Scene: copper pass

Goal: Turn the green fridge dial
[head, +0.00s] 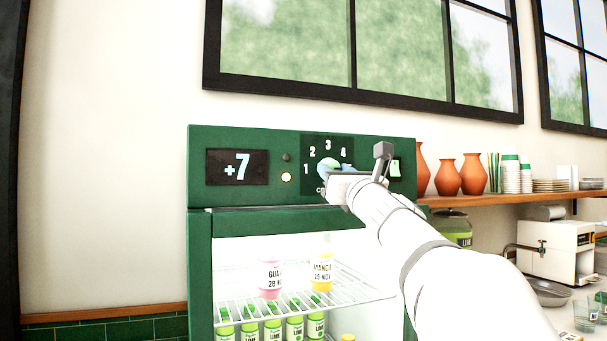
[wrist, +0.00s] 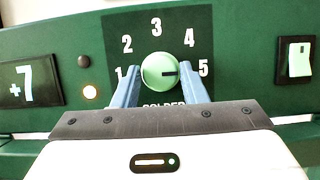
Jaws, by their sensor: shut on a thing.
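The green fridge dial (wrist: 160,70) is a round pale green knob with a dark pointer mark. In the wrist view the mark points right, towards the 5 of the printed scale. My gripper (wrist: 160,88) has its two blue fingers on either side of the dial and is shut on it. In the head view my gripper (head: 339,172) is at the fridge's top panel and hides most of the dial. The green fridge (head: 200,260) shows "+7" on its display (head: 237,167).
A white rocker switch (wrist: 299,59) is right of the dial, and a lit round lamp (wrist: 90,92) is on its left. Bottles stand on the wire shelf (head: 350,285) inside the fridge. A wooden shelf with orange vases (head: 446,177) is to the right.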

